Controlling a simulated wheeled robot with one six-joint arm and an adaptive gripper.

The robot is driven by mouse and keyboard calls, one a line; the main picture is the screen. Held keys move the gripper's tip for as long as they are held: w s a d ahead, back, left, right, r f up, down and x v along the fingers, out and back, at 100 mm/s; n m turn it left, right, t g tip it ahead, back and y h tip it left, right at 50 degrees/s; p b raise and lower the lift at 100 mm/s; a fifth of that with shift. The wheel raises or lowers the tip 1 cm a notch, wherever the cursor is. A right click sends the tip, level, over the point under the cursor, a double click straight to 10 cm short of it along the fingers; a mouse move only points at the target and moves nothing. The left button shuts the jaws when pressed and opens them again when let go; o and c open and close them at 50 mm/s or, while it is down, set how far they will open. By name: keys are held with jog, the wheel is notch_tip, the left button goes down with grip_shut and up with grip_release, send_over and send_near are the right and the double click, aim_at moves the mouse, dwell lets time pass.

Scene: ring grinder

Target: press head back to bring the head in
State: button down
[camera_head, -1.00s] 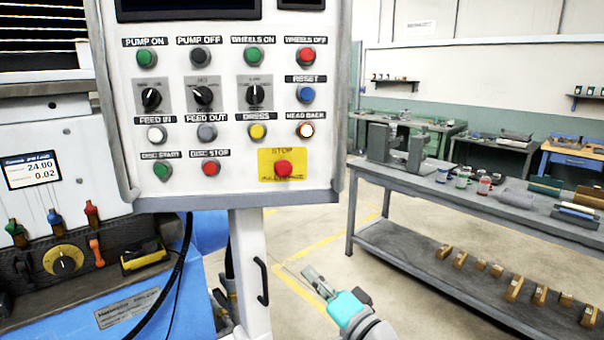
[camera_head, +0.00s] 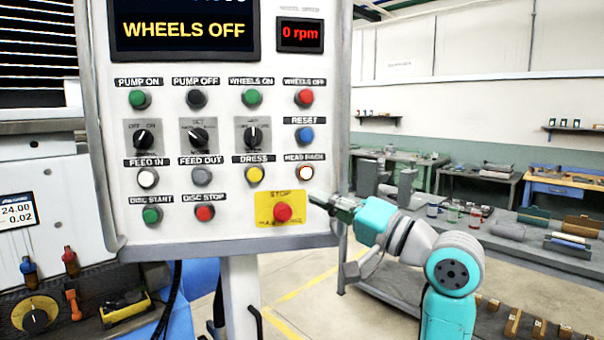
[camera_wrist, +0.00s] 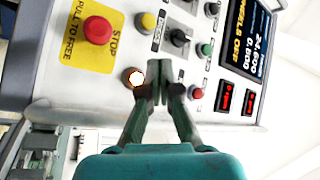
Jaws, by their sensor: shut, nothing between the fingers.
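The HEAD BACK button (camera_head: 306,173) is a lit white button with an orange ring on the panel's right side, under its label. In the wrist view the same button (camera_wrist: 135,77) glows just left of my fingertips and looks uncovered. My gripper (camera_head: 322,199) is shut and empty, its fingers pointing left at the panel. In the head view its tips are just below and right of the HEAD BACK button and above right of the red STOP button (camera_head: 283,212). In the wrist view my fingertips (camera_wrist: 156,78) cover the RESET area. I cannot see any touch.
The blue RESET button (camera_head: 304,135) is above HEAD BACK, and the yellow DRESS button (camera_head: 255,174) is to its left. The panel display (camera_head: 185,30) reads WHEELS OFF, and the speed readout (camera_head: 300,34) shows 0 rpm. A grey workbench (camera_head: 520,245) stands behind my arm.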

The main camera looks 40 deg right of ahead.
aim_at(306, 172)
jog(key=shift+s+r, duration=0.15)
jog(key=shift+r, duration=0.7)
jog(key=shift+w+d, duration=0.75)
jog(key=shift+w, duration=0.5)
jog(key=shift+w+d, duration=0.75)
jog(key=shift+w, duration=0.5)
jog(key=shift+w+d, duration=0.75)
jog(key=shift+w, duration=0.5)
jog(key=shift+w, duration=0.1)
jog(key=shift+w+d, duration=0.2)
jog(key=shift+w, duration=0.05)
